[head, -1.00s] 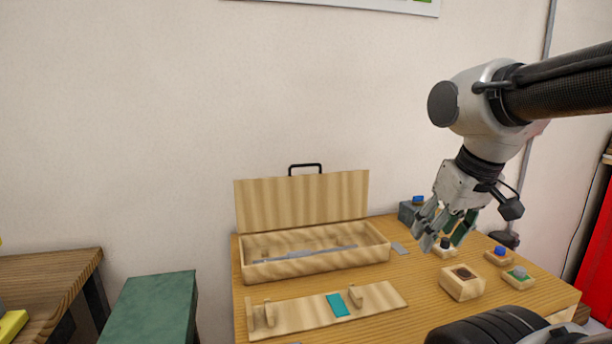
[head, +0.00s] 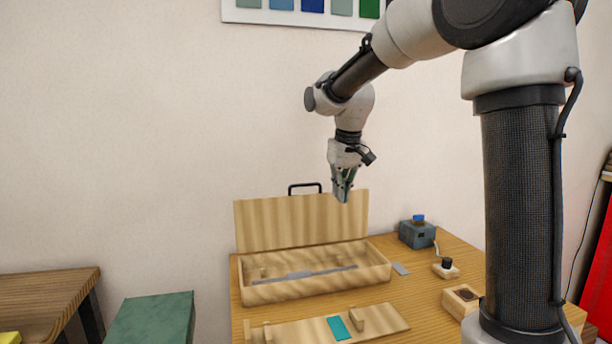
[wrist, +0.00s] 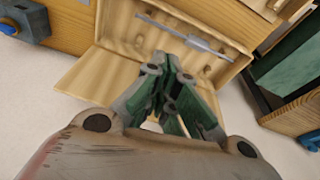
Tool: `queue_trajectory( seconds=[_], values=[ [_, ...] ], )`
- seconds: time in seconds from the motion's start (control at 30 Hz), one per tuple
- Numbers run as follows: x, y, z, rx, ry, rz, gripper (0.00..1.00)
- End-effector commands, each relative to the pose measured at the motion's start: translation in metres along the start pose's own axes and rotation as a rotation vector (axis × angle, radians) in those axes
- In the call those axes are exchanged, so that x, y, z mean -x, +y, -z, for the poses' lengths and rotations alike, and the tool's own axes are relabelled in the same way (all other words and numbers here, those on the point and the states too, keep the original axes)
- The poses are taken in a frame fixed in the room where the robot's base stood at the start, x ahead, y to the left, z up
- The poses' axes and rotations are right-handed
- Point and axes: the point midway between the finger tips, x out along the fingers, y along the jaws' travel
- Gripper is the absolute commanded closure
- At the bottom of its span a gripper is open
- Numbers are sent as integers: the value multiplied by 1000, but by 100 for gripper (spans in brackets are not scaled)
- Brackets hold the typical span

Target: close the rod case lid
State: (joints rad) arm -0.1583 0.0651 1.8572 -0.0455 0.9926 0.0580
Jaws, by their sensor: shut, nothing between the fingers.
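The wooden rod case (head: 318,283) stands on the table with its lid (head: 290,222) open and upright along the back edge. A black handle (head: 304,186) sits on the lid's top edge. A grey strip or rod (head: 312,272) lies inside the case; it also shows in the wrist view (wrist: 185,38). My gripper (head: 342,198) is shut and empty, pointing down near the top right part of the lid. Whether it touches the lid cannot be told. In the wrist view my gripper (wrist: 168,85) overlaps the lid and the case.
A wooden stand (head: 290,332) with a teal patch (head: 339,328) lies in front of the case. A grey-blue box (head: 417,234) with a blue knob, a black-knobbed block (head: 446,268) and a wooden block (head: 460,300) stand at right. A green box (head: 152,320) stands at left.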

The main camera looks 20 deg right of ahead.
Motion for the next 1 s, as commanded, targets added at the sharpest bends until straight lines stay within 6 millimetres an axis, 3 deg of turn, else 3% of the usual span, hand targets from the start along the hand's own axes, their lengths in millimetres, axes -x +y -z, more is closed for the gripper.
queue_trajectory(
  seconds=[0.03,0.2,0.33,0.47,0.57,0.77,1.0],
  values=[
    [-7,-6,35,1,13,-3,100],
    [-8,-20,140,-24,106,-13,100],
    [22,-19,188,-62,200,-16,100],
    [53,-17,208,-98,266,-15,100],
    [47,-16,207,-124,257,-14,100],
    [18,-15,214,-124,255,-15,100],
    [-33,-13,227,-124,255,-15,100]
  ],
)
